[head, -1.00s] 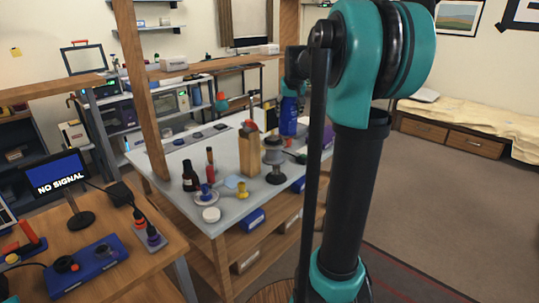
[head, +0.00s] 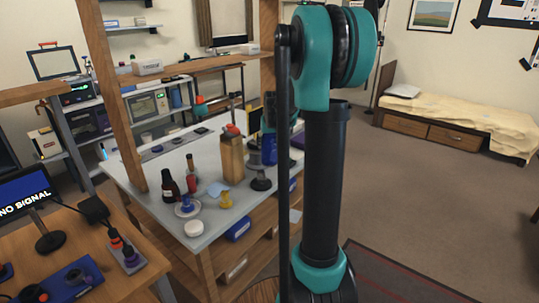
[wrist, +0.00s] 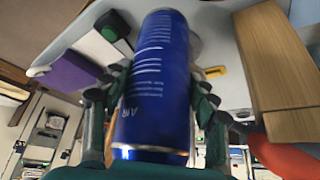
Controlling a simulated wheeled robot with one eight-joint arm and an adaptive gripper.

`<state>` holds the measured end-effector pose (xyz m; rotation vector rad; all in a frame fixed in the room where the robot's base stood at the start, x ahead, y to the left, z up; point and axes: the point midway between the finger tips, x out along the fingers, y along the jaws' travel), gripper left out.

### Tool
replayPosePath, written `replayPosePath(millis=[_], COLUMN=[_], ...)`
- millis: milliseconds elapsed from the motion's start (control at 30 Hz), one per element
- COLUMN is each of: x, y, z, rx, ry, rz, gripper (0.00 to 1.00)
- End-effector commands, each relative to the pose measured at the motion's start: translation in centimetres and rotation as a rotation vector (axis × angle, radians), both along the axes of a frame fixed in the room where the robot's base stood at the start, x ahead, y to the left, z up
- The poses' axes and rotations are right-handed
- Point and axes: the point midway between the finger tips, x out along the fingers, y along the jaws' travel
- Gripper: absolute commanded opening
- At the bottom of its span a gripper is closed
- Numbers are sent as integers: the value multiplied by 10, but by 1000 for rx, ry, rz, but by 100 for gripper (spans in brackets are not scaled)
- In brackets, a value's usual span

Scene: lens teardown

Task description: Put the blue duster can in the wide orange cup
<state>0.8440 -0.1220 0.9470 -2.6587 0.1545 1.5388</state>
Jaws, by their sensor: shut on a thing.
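The blue duster can (head: 269,149) is in my gripper, partly hidden by my arm in the head view. In the wrist view the can (wrist: 152,85) fills the middle, with its printed side showing. My gripper (wrist: 161,90) is shut on it, one dark finger on each side. In the head view the can shows behind the dark spool-like stand on the grey table. An orange-red shape (wrist: 283,157) shows at lower right in the wrist view. I cannot tell whether it is the wide orange cup; no cup shows clearly.
A tall wooden block (head: 232,160) with a red-orange top stands on the table (head: 150,178), close to the can. A dark stand (head: 260,178), a dark bottle (head: 170,187), a yellow piece (head: 226,200) and a white round piece (head: 194,228) are nearby. Open floor lies right.

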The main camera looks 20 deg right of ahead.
Motion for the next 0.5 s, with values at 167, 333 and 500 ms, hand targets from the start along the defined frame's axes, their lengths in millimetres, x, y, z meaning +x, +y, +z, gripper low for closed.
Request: replayPosePath(millis=[167, 333, 500], x=[1, 1, 0], y=[0, 0, 0], z=[-15, -35, -52], rx=[0, 0, 0], ry=[-1, 0, -1], rz=[0, 0, 0], gripper=[12, 12, 12])
